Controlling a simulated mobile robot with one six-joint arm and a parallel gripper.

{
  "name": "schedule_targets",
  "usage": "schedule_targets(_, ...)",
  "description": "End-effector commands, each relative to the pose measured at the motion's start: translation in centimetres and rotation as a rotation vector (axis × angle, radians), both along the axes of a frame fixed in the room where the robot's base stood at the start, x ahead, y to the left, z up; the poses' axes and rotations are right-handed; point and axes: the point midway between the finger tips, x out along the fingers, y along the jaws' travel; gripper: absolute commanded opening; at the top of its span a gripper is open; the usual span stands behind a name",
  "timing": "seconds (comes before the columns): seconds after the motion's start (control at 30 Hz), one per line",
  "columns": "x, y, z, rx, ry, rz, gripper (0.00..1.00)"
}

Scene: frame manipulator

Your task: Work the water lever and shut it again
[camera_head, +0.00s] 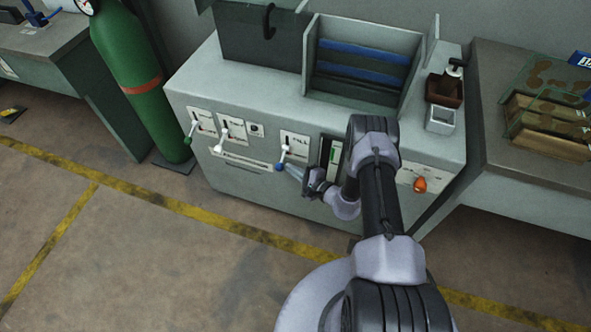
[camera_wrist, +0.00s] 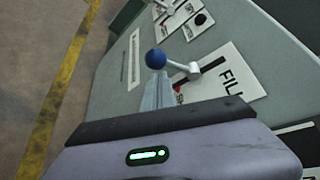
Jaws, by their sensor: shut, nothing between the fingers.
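The water lever has a blue ball knob (camera_head: 280,167) on a pale arm. It sits at the white FILL plate (camera_head: 295,141) on the front panel of the grey cabinet. My gripper (camera_head: 292,171) is at the lever's right side in the head view, with its fingers pointing at the knob. In the wrist view the blue knob (camera_wrist: 156,59) is just beyond the fingertips of my gripper (camera_wrist: 155,80). The fingers are closed together and empty. I cannot tell whether they touch the knob. The lever's arm runs right to a dark slot in the plate.
A green-knobbed lever (camera_head: 192,131) and a white-knobbed lever (camera_head: 219,147) are on the panel to the left. An orange knob (camera_head: 420,184) is to the right. A green gas cylinder (camera_head: 143,85) stands left of the cabinet (camera_head: 250,190). The floor in front is clear.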

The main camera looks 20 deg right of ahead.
Motion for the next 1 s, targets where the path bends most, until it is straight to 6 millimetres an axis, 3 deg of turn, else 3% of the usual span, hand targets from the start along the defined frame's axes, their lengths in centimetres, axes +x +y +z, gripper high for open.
schedule_targets(0.67, -0.2, 0.1, 0.7, 0.054, 0.073, 0.0, 0.0)
schedule_targets(1.0, -0.3, 0.2, 2.0, 0.155, 0.213, 0.0, 0.0)
